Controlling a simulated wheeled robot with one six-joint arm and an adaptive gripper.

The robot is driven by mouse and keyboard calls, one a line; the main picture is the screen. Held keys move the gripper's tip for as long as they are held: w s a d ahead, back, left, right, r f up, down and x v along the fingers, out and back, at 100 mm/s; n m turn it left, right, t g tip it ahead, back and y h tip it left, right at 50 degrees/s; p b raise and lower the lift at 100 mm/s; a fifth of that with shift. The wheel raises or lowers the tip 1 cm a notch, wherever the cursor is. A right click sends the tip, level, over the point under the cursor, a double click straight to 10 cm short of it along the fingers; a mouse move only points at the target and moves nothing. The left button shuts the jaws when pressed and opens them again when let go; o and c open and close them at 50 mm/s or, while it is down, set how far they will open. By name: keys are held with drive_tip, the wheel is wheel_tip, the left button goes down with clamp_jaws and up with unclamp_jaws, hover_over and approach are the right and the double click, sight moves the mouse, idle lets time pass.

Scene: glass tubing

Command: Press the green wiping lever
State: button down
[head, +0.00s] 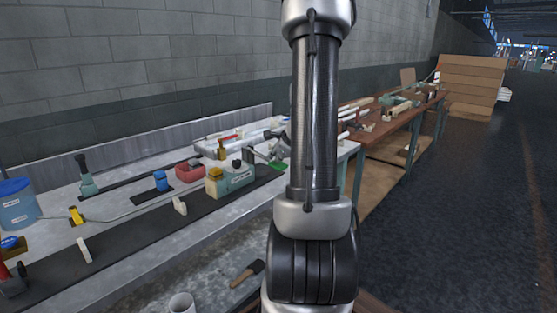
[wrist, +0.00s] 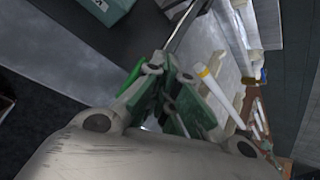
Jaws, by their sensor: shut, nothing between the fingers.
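A bright green piece (head: 278,166), which looks like the lever, shows low beside my arm at the bench's right part. In the wrist view a bright green piece (wrist: 151,69) shows just left of my gripper's fingertips (wrist: 168,62). My gripper is shut and empty, its tips very close to this green piece; I cannot tell whether they touch. My arm hides much of this area in the head view. A pale green box-shaped unit (head: 232,180) with a cream end stands left of the green piece.
A red item (head: 190,170), a blue item (head: 161,181) and a green bottle (head: 87,178) stand on the grey bench (head: 205,222). A blue-lidded tub (head: 17,206) is at far left. The floor at right is clear.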

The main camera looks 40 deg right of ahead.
drive_tip(key=shift+r, duration=1.65)
drive_tip(key=shift+r, duration=2.5)
